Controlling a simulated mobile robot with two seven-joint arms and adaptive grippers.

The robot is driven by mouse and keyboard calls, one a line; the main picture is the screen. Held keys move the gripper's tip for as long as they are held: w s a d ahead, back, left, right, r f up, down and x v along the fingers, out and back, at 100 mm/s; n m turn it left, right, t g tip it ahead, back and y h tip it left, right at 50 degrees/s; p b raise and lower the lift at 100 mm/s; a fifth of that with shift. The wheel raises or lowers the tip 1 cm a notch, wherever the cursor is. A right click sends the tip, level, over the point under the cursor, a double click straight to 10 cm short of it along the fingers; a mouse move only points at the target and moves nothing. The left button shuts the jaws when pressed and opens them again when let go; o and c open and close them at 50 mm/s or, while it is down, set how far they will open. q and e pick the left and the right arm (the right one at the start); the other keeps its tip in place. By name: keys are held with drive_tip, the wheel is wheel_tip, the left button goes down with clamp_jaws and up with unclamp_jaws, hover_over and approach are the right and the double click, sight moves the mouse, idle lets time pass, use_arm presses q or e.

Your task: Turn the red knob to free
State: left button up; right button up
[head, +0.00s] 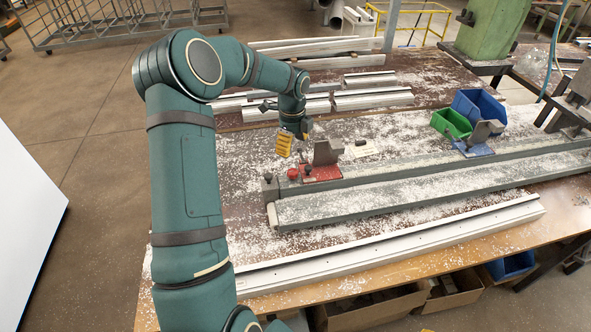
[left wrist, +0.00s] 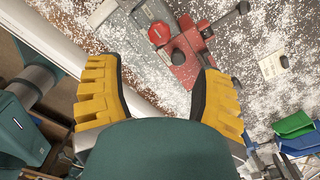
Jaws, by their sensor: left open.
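The red knob (head: 293,173) is a small round cap at the left end of the red clamp (head: 322,172) on the bench. In the left wrist view the red knob (left wrist: 159,33) lies ahead of the fingers, beside the clamp's red base (left wrist: 186,68) and a dark knob. My left gripper (head: 294,140) hangs above and behind the clamp in the head view. Any marking for the knob's position is too small to read. My right gripper is not seen.
A grey rail (head: 420,192) runs right from the clamp. A long white profile (head: 390,244) lies along the front edge. Green (head: 451,123) and blue (head: 479,108) bins stand at the right. More profiles (head: 372,101) lie behind. White chips cover the bench.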

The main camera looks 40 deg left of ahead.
sight(293, 171)
use_arm(q)
wheel_tip(293, 171, down, 11)
drive_tip(key=shift+f, duration=0.2)
idle(0.3)
clamp_jaws()
